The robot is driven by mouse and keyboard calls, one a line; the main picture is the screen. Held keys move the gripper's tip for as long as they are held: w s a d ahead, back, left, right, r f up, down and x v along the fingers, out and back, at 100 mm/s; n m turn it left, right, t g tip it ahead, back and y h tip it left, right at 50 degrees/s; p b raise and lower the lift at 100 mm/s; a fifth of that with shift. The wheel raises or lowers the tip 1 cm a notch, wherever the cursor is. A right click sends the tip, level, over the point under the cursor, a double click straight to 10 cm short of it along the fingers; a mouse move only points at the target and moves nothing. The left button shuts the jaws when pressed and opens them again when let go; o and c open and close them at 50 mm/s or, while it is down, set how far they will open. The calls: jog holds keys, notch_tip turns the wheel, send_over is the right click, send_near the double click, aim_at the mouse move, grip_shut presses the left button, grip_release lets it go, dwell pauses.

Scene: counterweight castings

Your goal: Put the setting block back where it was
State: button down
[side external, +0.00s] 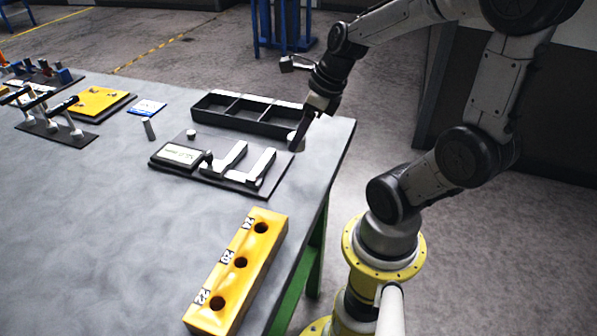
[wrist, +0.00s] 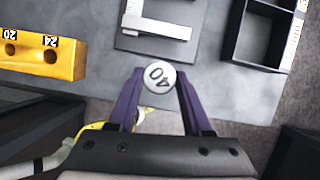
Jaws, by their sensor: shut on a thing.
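My gripper (side external: 299,136) is shut on a round grey-white block (side external: 295,145), near the table's back right corner. In the wrist view the block's round top (wrist: 158,77) shows a "40", seen upside down, between the two purple fingers of my gripper (wrist: 158,82). I take this block to be the setting block. It looks upright, just off the right end of a dark fixture plate (side external: 215,174) and near the front right of a black tray (side external: 198,113). I cannot tell whether it touches the table.
The plate carries a labelled panel, pale bars and a small dark knob. A yellow block (side external: 238,268) with numbered holes lies in front. A small cylinder (side external: 149,129), a blue-white card (side external: 147,107) and a yellow board (side external: 98,101) are to the left. The front left table is clear.

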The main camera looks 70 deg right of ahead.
aim_at(302, 148)
jog(key=f, duration=0.4)
jog(key=shift+s+d, duration=0.2)
jog(key=shift+d, duration=0.05)
jog(key=shift+f, duration=2.3)
jog(key=shift+f, duration=0.15)
jog(key=shift+c, duration=1.6)
grip_release()
